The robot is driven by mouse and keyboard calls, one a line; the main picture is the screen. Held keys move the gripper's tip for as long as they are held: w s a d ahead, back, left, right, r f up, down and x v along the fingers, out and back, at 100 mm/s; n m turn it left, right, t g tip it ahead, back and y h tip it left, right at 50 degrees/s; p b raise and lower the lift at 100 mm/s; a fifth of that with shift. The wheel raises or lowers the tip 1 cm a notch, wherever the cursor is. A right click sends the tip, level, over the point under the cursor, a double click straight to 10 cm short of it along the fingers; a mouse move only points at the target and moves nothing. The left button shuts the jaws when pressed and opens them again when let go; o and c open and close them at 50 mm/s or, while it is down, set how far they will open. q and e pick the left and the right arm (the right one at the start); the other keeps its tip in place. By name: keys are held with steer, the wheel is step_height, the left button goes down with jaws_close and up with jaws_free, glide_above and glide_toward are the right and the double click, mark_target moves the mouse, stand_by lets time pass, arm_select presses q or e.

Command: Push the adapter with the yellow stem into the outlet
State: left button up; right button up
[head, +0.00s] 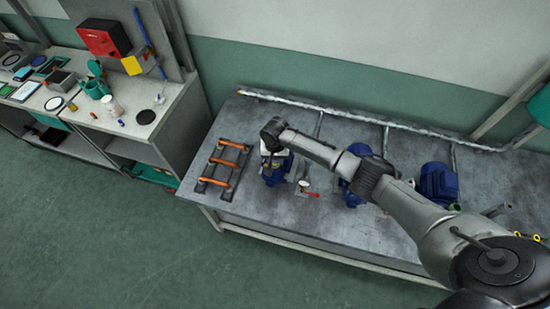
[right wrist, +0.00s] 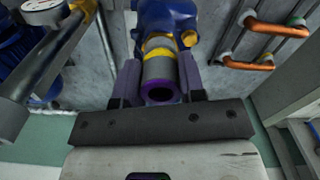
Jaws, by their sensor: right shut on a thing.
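My right gripper (right wrist: 160,84) is shut on the grey adapter (right wrist: 159,68), with one dark finger on each side of it. The adapter's near end has a purple ring around a dark opening. Yellow (right wrist: 158,50) shows at its far end, against the blue pump (right wrist: 165,14). The outlet itself is hidden behind the adapter, and I cannot tell how deep the stem sits. In the head view my right gripper (head: 271,148) is over the leftmost blue pump (head: 272,175) on the bench, and the adapter is too small to make out there. My left gripper is not in view.
A rack with orange handles (head: 221,164) lies left of the pump. A gauge with a red lever (head: 305,189) stands at its right; the gauge dial (right wrist: 44,6) also shows in the wrist view. More blue pumps (head: 437,183) stand further right. The bench front is clear.

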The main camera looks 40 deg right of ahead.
steer(key=o, duration=1)
steer(key=shift+f, duration=0.1)
steer(key=shift+o, duration=0.2)
steer(key=shift+r, duration=0.2)
step_height(320, 180, up, 2)
steer(key=p, duration=0.3)
steer(key=shift+r, duration=0.2)
steer(key=shift+r+p, duration=1.65)
steer(key=shift+p, duration=0.25)
step_height(320, 180, up, 14)
